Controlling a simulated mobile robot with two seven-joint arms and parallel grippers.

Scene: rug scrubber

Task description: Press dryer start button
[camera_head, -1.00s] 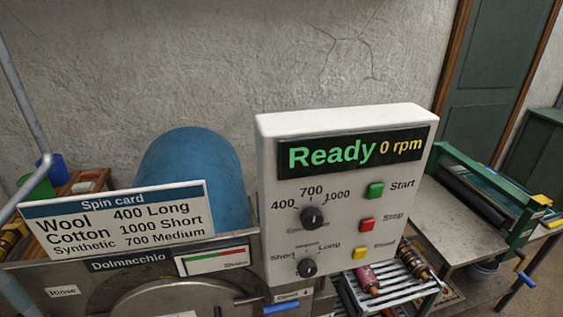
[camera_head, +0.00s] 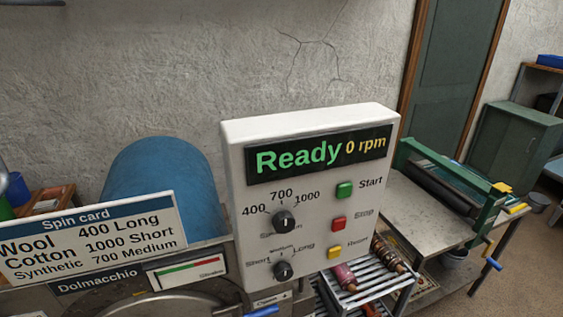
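The white dryer control panel (camera_head: 232,190) stands in the middle of the view. Its display (camera_head: 318,155) reads "Ready" and "0 rpm". The green start button (camera_head: 344,190) sits at the panel's upper right, labelled "Start". Below it are the red stop button (camera_head: 338,224) and a yellow button (camera_head: 334,252) whose label is hard to read. A speed knob (camera_head: 284,221) is marked 400, 700 and 1000. A lower knob (camera_head: 283,271) is marked from Short to Long. Neither gripper is in view.
A spin card (camera_head: 90,222) stands left of the panel before a blue drum (camera_head: 160,185). A rack (camera_head: 375,285) with rollers lies at lower right. A metal table (camera_head: 425,215) with a green-framed roller device (camera_head: 455,185) stands right. A green cabinet (camera_head: 520,145) stands behind.

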